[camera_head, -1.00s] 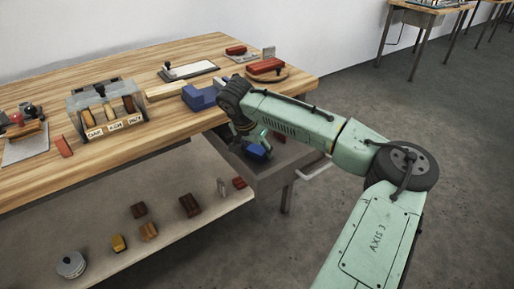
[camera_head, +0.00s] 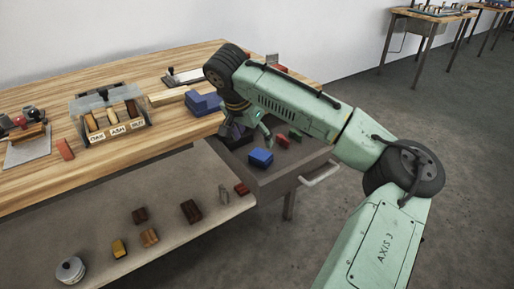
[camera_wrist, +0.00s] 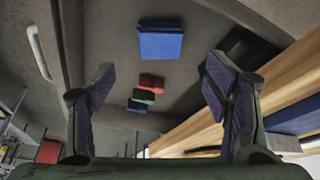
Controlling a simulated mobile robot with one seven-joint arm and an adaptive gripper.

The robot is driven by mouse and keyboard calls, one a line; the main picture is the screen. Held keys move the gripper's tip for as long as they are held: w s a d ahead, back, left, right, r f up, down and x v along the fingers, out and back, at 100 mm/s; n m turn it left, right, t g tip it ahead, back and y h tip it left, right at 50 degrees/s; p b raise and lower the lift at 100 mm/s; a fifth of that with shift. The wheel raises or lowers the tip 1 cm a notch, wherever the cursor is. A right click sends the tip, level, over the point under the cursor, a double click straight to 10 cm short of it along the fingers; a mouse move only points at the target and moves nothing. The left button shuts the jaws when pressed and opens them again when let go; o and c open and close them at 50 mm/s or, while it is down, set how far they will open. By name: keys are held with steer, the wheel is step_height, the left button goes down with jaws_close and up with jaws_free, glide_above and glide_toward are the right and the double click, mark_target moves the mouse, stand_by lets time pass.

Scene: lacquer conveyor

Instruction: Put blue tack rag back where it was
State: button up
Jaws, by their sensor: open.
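A blue folded block-like piece, seemingly the blue tack rag (camera_head: 261,158), lies in the open drawer (camera_head: 290,172) under the workbench. The fingertips are partly hidden by the arm in the head view.
The drawer also holds a red block (camera_wrist: 152,82), a green block (camera_wrist: 144,96) and a small blue one (camera_wrist: 137,107). A larger blue block (camera_head: 203,102) stands on the workbench (camera_head: 180,128). The lower shelf (camera_head: 185,240) carries several wooden blocks. The drawer handle (camera_head: 322,174) sticks out.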

steer(key=shift+v, duration=1.35)
